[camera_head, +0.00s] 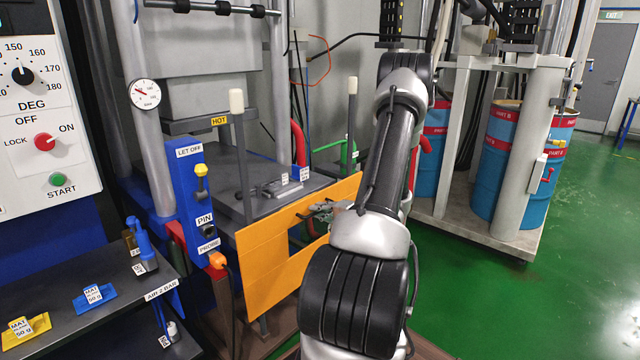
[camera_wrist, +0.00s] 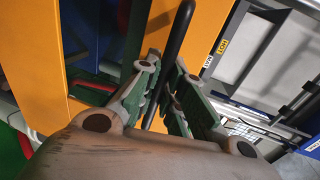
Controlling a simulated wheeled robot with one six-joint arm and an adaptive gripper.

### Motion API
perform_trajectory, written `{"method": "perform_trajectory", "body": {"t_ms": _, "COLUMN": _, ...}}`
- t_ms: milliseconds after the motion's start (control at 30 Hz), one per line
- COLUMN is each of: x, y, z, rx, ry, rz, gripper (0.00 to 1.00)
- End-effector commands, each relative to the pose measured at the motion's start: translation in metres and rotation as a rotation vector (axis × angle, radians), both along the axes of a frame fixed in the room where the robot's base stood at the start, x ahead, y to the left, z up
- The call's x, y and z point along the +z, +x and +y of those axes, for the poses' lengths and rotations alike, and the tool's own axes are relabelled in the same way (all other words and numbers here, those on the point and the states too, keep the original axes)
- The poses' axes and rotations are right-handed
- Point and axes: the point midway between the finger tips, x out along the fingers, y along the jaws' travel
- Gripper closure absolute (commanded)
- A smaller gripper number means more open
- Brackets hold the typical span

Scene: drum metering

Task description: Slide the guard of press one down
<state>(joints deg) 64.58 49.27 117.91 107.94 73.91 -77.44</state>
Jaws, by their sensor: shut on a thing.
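The guard (camera_head: 262,283) is an orange frame panel with an open window, standing in front of the press (camera_head: 195,97). Its top edge is near the height of the press's dark lower plate (camera_head: 222,180). My gripper (camera_head: 326,208) is at the guard's right part, partly hidden by my arm. In the wrist view, the gripper's green-padded fingers (camera_wrist: 163,88) are shut on a black bar handle (camera_wrist: 178,35) that runs between them. The orange guard (camera_wrist: 205,35) also shows behind the fingers there.
A blue LET OFF post (camera_head: 190,185) with a yellow knob stands left of the guard. A dark shelf (camera_head: 60,320) with labelled trays is at the lower left. Blue drums (camera_head: 495,165) on a pallet stand at the right. Green floor is clear at the lower right.

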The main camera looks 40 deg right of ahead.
Motion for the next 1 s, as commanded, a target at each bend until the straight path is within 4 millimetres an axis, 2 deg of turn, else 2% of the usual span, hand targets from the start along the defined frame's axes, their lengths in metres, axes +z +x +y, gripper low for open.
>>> {"method": "perform_trajectory", "body": {"t_ms": 33, "x": -0.017, "y": -0.001, "z": 0.001, "rx": 0.002, "ry": 0.007, "rz": 0.005, "gripper": 1.00}}
{"method": "perform_trajectory", "body": {"t_ms": 200, "x": -0.055, "y": -0.001, "z": 0.001, "rx": 0.000, "ry": 0.004, "rz": 0.004, "gripper": 1.00}}
{"method": "perform_trajectory", "body": {"t_ms": 400, "x": -0.080, "y": -0.001, "z": 0.001, "rx": 0.001, "ry": 0.003, "rz": 0.002, "gripper": 1.00}}
{"method": "perform_trajectory", "body": {"t_ms": 600, "x": -0.089, "y": -0.001, "z": 0.000, "rx": 0.002, "ry": 0.002, "rz": 0.003, "gripper": 1.00}}
{"method": "perform_trajectory", "body": {"t_ms": 933, "x": -0.091, "y": -0.001, "z": 0.001, "rx": 0.000, "ry": 0.003, "rz": 0.008, "gripper": 1.00}}
{"method": "perform_trajectory", "body": {"t_ms": 967, "x": -0.091, "y": -0.001, "z": 0.001, "rx": 0.000, "ry": 0.004, "rz": 0.007, "gripper": 0.85}}
{"method": "perform_trajectory", "body": {"t_ms": 1000, "x": -0.091, "y": -0.001, "z": 0.001, "rx": 0.000, "ry": 0.004, "rz": 0.007, "gripper": 0.78}}
